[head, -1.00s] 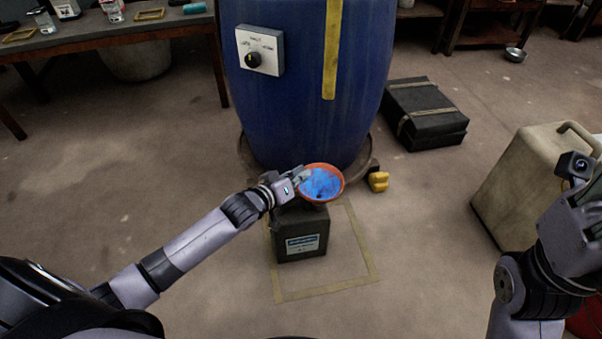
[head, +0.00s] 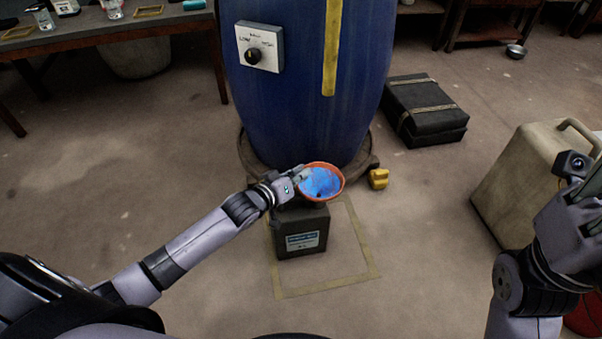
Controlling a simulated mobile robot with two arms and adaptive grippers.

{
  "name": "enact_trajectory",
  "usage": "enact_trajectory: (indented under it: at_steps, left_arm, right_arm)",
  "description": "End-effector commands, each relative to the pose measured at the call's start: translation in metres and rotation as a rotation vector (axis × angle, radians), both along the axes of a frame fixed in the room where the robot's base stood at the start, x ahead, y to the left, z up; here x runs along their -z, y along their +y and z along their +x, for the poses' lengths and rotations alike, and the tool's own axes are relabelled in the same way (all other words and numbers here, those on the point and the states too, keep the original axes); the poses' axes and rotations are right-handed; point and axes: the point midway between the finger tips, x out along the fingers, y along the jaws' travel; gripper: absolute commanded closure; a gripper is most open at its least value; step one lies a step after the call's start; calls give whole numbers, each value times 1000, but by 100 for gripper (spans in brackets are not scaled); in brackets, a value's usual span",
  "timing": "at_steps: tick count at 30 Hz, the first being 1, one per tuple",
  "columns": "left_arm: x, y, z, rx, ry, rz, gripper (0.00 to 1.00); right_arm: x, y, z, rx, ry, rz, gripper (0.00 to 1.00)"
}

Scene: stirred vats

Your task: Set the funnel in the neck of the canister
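The funnel (head: 322,183) is an orange-rimmed bowl with a blue inside, at the middle of the head view. My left gripper (head: 299,177) is at its left rim and appears shut on it. The canister (head: 301,238) is a dark box-shaped can with a pale label, standing on the floor just below the funnel in the view. The funnel hides the canister's neck, so I cannot tell whether the spout is in it.
A large blue vat (head: 305,110) with a dial box (head: 260,47) stands right behind the canister. Yellow tape (head: 330,289) marks a square on the floor. A yellow object (head: 378,179), a black case (head: 425,110) and a beige jerrycan (head: 515,180) stand to the right. Floor at left is clear.

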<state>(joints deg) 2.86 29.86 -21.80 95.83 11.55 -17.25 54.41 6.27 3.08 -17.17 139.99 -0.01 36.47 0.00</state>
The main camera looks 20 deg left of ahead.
Motion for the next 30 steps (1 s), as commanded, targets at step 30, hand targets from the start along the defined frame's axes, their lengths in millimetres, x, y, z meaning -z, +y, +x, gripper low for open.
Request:
enact_trajectory:
  at_steps: [30]
  left_arm:
    - [-9,9,-31,2,4,1,72]
  right_arm:
    - [-1,0,-1,0,-3,-4,60]
